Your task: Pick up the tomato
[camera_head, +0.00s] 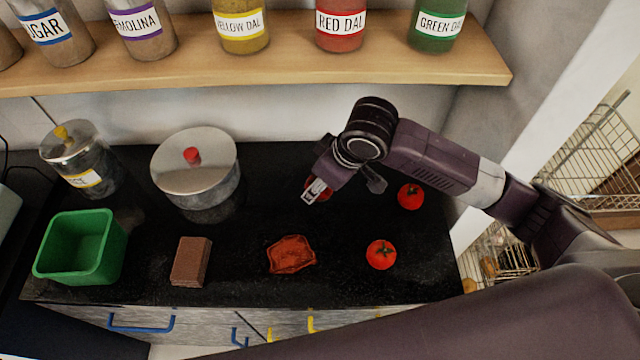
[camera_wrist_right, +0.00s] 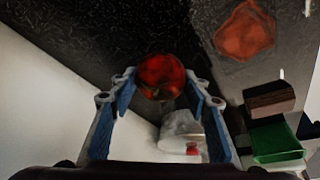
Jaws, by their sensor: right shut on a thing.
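My right gripper (camera_head: 316,190) reaches in from the right over the black counter. It is shut on a red tomato (camera_wrist_right: 161,76), which sits between the blue-grey fingers in the right wrist view. In the head view that tomato (camera_head: 326,184) is mostly hidden by the gripper. I cannot tell whether it touches the counter. A second tomato (camera_head: 411,196) lies to the right of the gripper, and a third tomato (camera_head: 381,254) lies nearer the front edge. My left gripper is not in view.
A reddish wavy-edged piece (camera_head: 291,254), a brown block (camera_head: 190,262) and a green bin (camera_head: 82,248) stand along the front. A lidded pot (camera_head: 195,165) and a glass jar (camera_head: 82,160) are behind. A wooden shelf (camera_head: 270,68) with labelled jars overhangs the back.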

